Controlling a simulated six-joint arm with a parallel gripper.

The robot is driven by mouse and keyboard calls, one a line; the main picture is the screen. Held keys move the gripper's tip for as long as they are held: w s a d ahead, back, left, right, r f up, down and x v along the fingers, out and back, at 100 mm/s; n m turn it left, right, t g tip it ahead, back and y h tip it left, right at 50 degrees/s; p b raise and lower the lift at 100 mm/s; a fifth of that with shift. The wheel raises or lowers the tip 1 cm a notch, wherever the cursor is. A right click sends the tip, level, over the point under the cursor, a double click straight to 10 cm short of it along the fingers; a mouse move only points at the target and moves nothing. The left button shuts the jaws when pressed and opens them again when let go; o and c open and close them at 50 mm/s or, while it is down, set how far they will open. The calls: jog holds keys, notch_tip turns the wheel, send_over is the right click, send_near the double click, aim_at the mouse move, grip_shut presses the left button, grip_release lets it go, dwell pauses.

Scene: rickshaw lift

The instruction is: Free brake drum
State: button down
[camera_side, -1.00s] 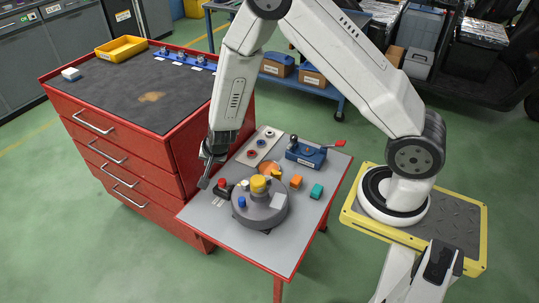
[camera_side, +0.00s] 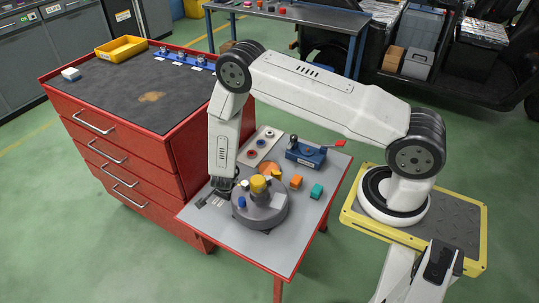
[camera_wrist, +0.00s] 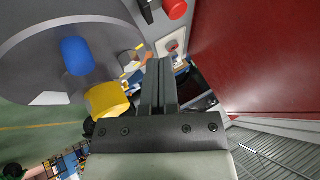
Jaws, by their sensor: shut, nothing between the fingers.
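The brake drum (camera_side: 262,213) is a round grey drum standing on the grey-topped table. It carries a yellow cap (camera_side: 259,184) near its middle and a blue peg (camera_side: 242,202) at its left. In the wrist view the drum (camera_wrist: 35,60) fills the upper left, with the blue peg (camera_wrist: 77,56) and yellow cap (camera_wrist: 107,99). My gripper (camera_side: 223,189) is low beside the drum's left edge, shut and empty. Its closed fingers (camera_wrist: 160,66) show right of the yellow cap in the wrist view. Whether it touches the drum cannot be told. A red knob (camera_wrist: 175,8) shows in the wrist view.
A blue device with a red handle (camera_side: 306,152), a plate with coloured rings (camera_side: 262,146), an orange block (camera_side: 295,182) and a teal block (camera_side: 317,191) lie behind and right of the drum. The red drawer cabinet (camera_side: 130,150) rises close at left. The table's front is clear.

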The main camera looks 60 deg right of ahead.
jog(key=shift+f, duration=0.1)
jog(key=shift+x, duration=4.85)
jog(key=shift+w, duration=0.1)
jog(key=shift+w, duration=0.1)
jog(key=shift+w+d, duration=0.1)
jog(key=shift+w, duration=1)
jog(key=shift+r, duration=0.25)
jog(key=shift+s+a+r, duration=0.1)
jog(key=shift+a+r, duration=0.3)
jog(key=shift+r, duration=0.2)
jog(key=s+v, duration=0.1)
jog(key=v, duration=0.7)
jog(key=shift+s, duration=0.3)
